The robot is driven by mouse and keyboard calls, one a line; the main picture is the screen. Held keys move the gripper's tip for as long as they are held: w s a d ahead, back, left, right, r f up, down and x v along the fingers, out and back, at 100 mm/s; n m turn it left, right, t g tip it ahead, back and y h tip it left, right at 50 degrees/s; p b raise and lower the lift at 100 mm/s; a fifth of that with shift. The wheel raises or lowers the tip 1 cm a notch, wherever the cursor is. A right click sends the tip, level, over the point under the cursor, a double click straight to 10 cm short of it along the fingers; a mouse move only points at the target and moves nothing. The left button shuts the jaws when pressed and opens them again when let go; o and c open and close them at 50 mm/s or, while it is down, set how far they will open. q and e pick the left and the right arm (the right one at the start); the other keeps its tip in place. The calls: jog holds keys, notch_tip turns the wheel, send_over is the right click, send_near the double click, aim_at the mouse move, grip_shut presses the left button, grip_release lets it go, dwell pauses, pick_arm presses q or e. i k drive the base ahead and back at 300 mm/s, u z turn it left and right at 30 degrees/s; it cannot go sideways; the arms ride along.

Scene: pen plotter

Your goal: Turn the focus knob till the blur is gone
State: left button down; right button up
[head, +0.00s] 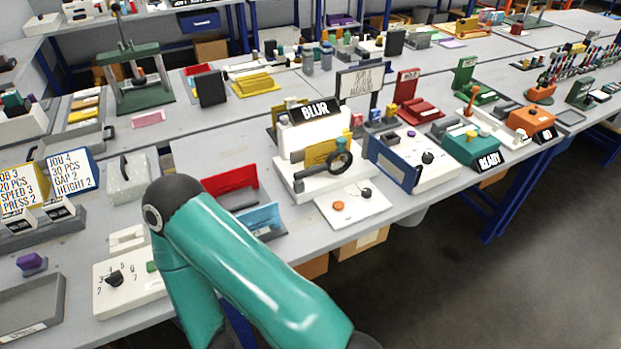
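A black sign reading BLUR (315,109) stands on a white device (312,185) near the middle of the bench. A dark ring-shaped lens (336,163) and a yellow plate (318,153) are on this device. In front of it lies a white panel (352,209) with an orange button (338,205) and a small black knob (366,193). No label shows which knob is the focus knob; the black one is closest to the BLUR device. Neither of my grippers is in view. My teal arm links fill the lower middle, left of the panel and apart from it.
A blue-fronted box (393,162) with another black knob (428,157) stands right of the device. A teal box with a READY sign (489,161) is farther right. Red (230,179) and blue (262,218) plates stand left of the panel. Open floor lies at lower right.

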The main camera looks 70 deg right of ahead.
aim_at(366, 193)
jog(key=u, duration=0.05)
jog(key=k, duration=1.65)
jog(key=z, duration=1.2)
jog(key=i, duration=1)
jog(key=u, duration=0.05)
